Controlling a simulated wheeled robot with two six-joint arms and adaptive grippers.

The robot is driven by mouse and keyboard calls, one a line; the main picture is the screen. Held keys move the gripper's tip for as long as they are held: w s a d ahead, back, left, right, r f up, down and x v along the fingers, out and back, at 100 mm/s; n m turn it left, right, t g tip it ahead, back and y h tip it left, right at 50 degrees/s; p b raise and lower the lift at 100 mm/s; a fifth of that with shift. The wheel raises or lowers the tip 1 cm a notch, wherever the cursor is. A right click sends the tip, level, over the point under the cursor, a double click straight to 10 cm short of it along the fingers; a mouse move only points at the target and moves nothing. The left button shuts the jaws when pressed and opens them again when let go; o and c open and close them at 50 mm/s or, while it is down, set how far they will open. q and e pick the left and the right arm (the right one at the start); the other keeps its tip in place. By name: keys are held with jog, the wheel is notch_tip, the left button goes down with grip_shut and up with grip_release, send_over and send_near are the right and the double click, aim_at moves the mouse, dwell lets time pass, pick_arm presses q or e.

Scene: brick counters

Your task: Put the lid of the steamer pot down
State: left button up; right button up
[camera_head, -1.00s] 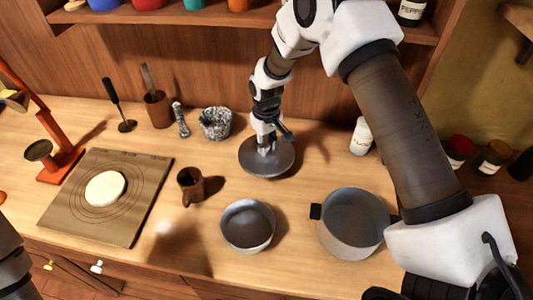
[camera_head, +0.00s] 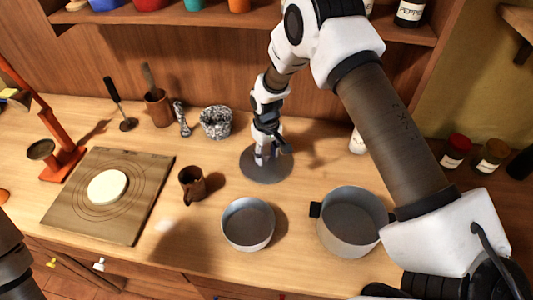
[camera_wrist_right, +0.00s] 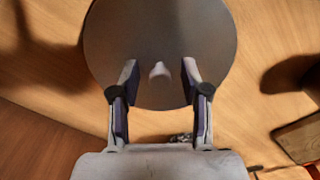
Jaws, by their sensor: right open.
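The grey round lid (camera_head: 270,172) lies flat on the wooden counter, behind the two pots. My right gripper (camera_head: 265,160) is just above its middle. In the right wrist view the lid (camera_wrist_right: 160,85) shows a small pale knob (camera_wrist_right: 159,70), and the open fingers of my right gripper (camera_wrist_right: 160,85) stand apart on either side of it. The grey pot (camera_head: 352,222) with dark side handles stands open at the right, and a grey bowl-like pan (camera_head: 248,224) stands left of it. My left gripper is not in view; only part of my left arm shows at the left edge.
A brown mug (camera_head: 191,184) and a speckled bowl (camera_head: 215,122) stand left of the lid. A board (camera_head: 110,220) with a pale round disc (camera_head: 107,187) lies at the left. Jars (camera_head: 455,150) stand at the right. A shelf (camera_head: 200,18) runs along the back.

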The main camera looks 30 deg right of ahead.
aim_at(267, 154)
jog(key=shift+r+b, duration=0.35)
jog(key=shift+r, duration=0.15)
notch_tip(267, 154, up, 11)
jog(key=b, duration=0.2)
jog(key=shift+b, duration=0.4)
jog(key=shift+r, duration=0.1)
